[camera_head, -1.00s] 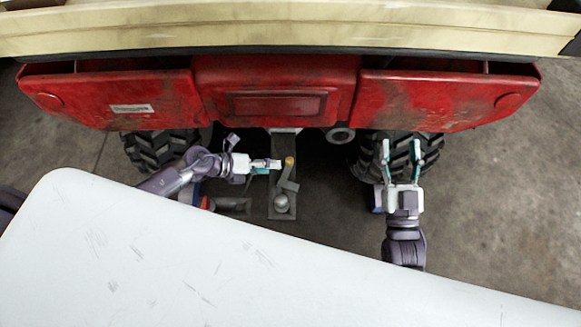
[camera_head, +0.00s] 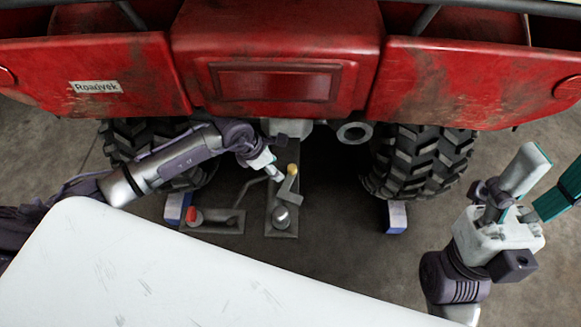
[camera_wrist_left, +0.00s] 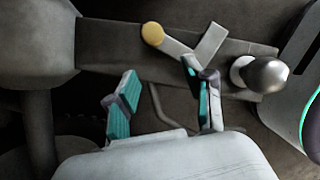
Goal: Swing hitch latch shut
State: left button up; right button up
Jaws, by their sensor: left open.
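The hitch latch (camera_head: 287,187) is a grey bar with a yellow knob at its far end. It sits on the grey hitch drawbar (camera_head: 272,228), just beyond the shiny hitch ball (camera_head: 282,217). In the left wrist view the latch (camera_wrist_left: 178,48) shows its yellow knob, with a short grey plate angled beside it. My left gripper (camera_head: 276,173) is at the latch's left side. In the wrist view its teal-padded fingers (camera_wrist_left: 163,98) are apart, the right finger close to or touching the latch; contact is unclear. My right gripper (camera_head: 540,184) is open and empty, far right.
The red quad body (camera_head: 275,40) hangs above, with black tyres (camera_head: 420,160) on both sides. A grey plate with a red-knobbed part (camera_head: 212,220) lies left of the drawbar. A white surface (camera_head: 150,275) fills the lower left. Blue-and-white blocks (camera_head: 393,215) stand by the tyres.

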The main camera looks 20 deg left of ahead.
aim_at(292, 167)
pick_arm(q)
jog(key=w+d, duration=0.1)
jog(key=w+d+f+b, duration=0.1)
jog(key=d, duration=0.1)
jog(key=shift+w+d+f, duration=0.15)
jog(key=shift+w+f, duration=0.05)
jog(key=shift+w, duration=0.2)
jog(key=shift+b+x, duration=0.5)
jog(key=shift+x, duration=0.25)
grip_shut()
